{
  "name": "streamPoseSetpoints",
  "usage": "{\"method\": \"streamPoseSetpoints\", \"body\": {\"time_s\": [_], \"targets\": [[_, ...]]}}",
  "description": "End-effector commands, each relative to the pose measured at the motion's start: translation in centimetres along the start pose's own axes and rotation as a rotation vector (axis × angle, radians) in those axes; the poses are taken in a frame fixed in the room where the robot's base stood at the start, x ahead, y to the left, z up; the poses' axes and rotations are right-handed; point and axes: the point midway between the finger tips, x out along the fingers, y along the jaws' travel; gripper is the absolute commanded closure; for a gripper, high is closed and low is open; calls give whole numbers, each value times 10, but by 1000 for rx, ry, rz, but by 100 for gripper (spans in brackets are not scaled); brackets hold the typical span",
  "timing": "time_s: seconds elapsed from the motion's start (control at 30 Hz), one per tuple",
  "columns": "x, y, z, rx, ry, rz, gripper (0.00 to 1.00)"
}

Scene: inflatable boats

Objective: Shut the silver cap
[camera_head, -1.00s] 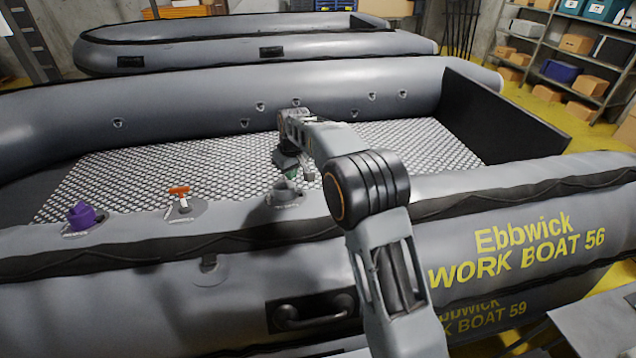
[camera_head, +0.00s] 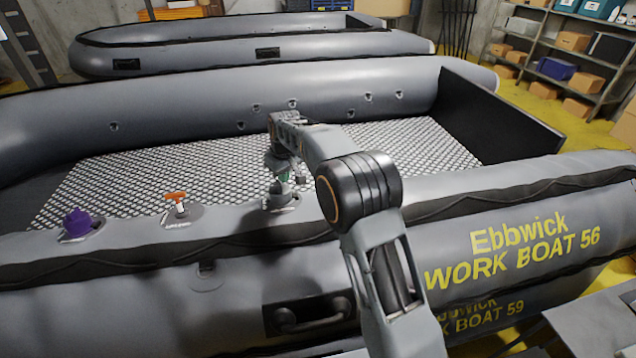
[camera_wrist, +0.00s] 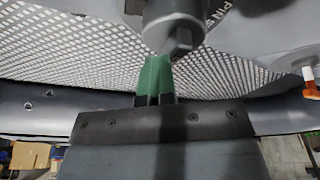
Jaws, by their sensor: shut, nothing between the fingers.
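The silver cap (camera_head: 280,199) is on its round grey patch on the near tube of the boat. In the wrist view the cap (camera_wrist: 172,22) fills the top middle, a grey metal body with a small lug low on its right. My gripper (camera_wrist: 154,62) has green fingers pressed together and empty. Their tips meet the cap's lower edge in the picture, touching or very close. In the head view my gripper (camera_head: 284,178) is right at the cap, and my arm partly hides the contact. I cannot tell how far the cap is shut.
A fitting with an orange handle (camera_head: 176,198) and a purple cap (camera_head: 78,222) stand left along the same tube. The orange one also shows at the wrist view's right edge (camera_wrist: 309,80). The boat's patterned floor (camera_head: 130,180) behind is clear.

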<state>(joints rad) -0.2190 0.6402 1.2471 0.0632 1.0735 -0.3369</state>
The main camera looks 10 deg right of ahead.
Motion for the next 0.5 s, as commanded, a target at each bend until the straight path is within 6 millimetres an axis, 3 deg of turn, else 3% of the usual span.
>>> {"method": "streamPoseSetpoints", "body": {"time_s": [0.07,0.5], "targets": [[-14,-9,-6,-6,6,-11,100],[-53,4,-10,10,11,-1,100]]}}
